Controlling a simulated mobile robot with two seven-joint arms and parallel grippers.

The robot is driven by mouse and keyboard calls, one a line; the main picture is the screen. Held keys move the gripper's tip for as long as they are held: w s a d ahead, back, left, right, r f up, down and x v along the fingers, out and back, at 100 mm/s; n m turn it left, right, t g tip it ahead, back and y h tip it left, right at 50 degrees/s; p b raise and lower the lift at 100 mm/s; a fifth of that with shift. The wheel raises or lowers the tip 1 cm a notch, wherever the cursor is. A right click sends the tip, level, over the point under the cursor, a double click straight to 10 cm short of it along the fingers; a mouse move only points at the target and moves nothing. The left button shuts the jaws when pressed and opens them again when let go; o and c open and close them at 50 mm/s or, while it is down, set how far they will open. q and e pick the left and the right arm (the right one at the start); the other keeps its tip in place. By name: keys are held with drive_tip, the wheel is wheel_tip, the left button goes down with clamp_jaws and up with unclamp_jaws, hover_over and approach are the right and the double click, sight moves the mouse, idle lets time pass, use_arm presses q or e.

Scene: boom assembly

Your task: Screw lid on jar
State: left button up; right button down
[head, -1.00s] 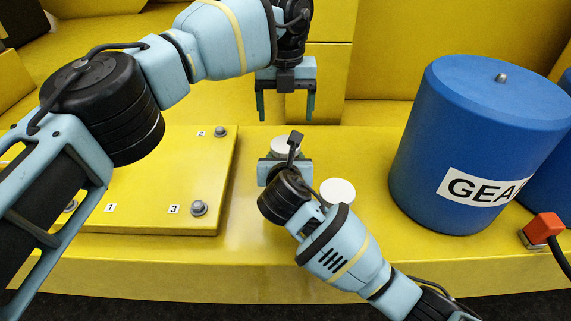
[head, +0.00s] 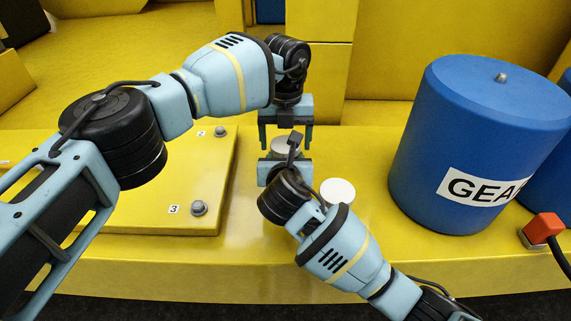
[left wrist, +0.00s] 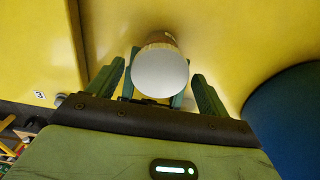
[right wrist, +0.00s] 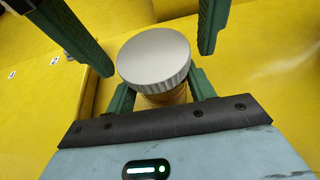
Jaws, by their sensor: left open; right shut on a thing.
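A jar (right wrist: 162,98) with an amber body stands upright between the fingers of my right gripper (right wrist: 160,90), which is shut on it. A grey-white lid (right wrist: 155,58) with a ribbed rim sits on top of the jar; how tightly it sits cannot be told. The lid also shows in the head view (head: 284,146) and the left wrist view (left wrist: 160,72). My left gripper (head: 285,148) points down from above, open, with one finger on each side of the lid and apart from it. In the head view my right gripper hides most of the jar.
A white round disc (head: 337,191) is on the yellow table (head: 360,240) just right of my right gripper. A large blue drum (head: 455,150) stands further right, near a red button (head: 544,226). A raised yellow plate (head: 150,215) with bolts lies left.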

use_arm(q)
drive_tip(key=c, duration=1)
drive_tip(key=shift+m, duration=1.6)
drive_tip(key=o, duration=1.1)
drive_tip(key=shift+c, duration=0.2)
drive_tip(key=shift+r, duration=2.25)
